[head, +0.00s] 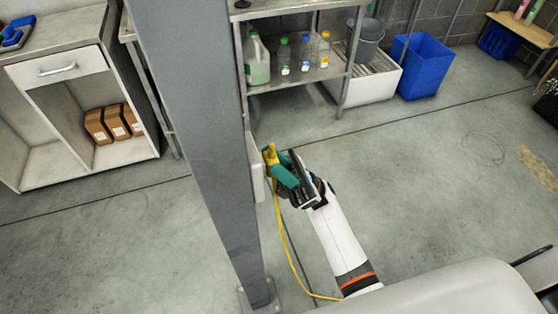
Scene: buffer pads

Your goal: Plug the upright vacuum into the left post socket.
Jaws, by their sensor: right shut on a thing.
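A grey metal post (200,150) stands upright left of centre. A pale socket box (257,168) is on its right side, seen nearly edge-on. My right gripper (276,166), with teal fingers, is shut on a yellow plug (270,154) right beside this box. I cannot tell whether the plug touches the socket or is in it, as its front is hidden. A yellow cord (284,232) hangs from the plug and runs down to the floor at the bottom. The upright vacuum cannot be made out. My left gripper is not in view.
A metal shelf (300,78) with several bottles stands behind the post. A white basin (368,80), a grey bucket (367,45) and a blue bin (423,66) are to its right. A cabinet (75,90) is at left.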

